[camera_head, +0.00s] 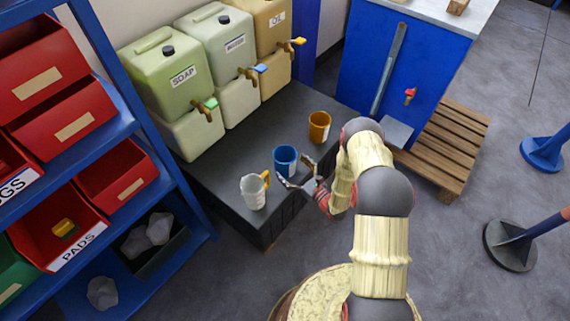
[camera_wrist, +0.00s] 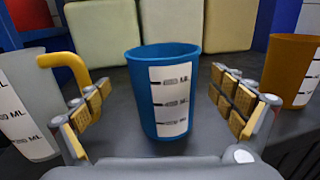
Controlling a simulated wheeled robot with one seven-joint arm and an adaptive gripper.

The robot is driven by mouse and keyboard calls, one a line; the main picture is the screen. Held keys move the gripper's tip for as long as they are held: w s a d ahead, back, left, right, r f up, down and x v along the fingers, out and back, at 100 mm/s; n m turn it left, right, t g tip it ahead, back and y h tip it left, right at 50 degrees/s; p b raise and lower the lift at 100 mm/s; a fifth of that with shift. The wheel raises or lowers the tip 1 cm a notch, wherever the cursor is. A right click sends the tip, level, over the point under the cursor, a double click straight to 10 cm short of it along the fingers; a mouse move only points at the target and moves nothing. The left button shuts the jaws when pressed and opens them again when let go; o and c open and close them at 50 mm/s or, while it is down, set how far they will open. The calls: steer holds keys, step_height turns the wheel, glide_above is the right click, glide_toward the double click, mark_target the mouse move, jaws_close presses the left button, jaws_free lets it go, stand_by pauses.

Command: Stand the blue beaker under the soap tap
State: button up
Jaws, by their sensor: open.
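The blue beaker (camera_head: 285,159) stands upright on the dark bench, between a white beaker and an orange beaker. In the wrist view the blue beaker (camera_wrist: 165,95) is centred ahead, with a white label of level marks. My gripper (camera_head: 300,184) is open at the bench's near edge; in the wrist view its fingers (camera_wrist: 163,100) are on either side of the blue beaker, with gaps. The green soap jug (camera_head: 170,75), labelled SOAP, is at the back left of the bench. Its soap tap (camera_head: 206,108) has a green handle and points out over the bench.
The white beaker (camera_head: 253,191) with a yellow handle is close on the left, and the orange beaker (camera_head: 319,126) is on the right. Water (camera_head: 217,50) and oil (camera_head: 268,35) jugs stand beside the soap. The bench (camera_head: 232,148) is clear before the soap tap.

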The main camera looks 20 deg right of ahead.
mark_target(285, 159)
steer(key=b+x, duration=0.1)
steer(key=x, duration=0.3)
steer(key=shift+w+d+f, duration=0.1)
steer(key=shift+w+d, duration=0.05)
steer(key=shift+w, duration=0.15)
steer(key=shift+c, duration=0.9)
steer(key=c, duration=1.3)
steer(key=shift+c, duration=0.6)
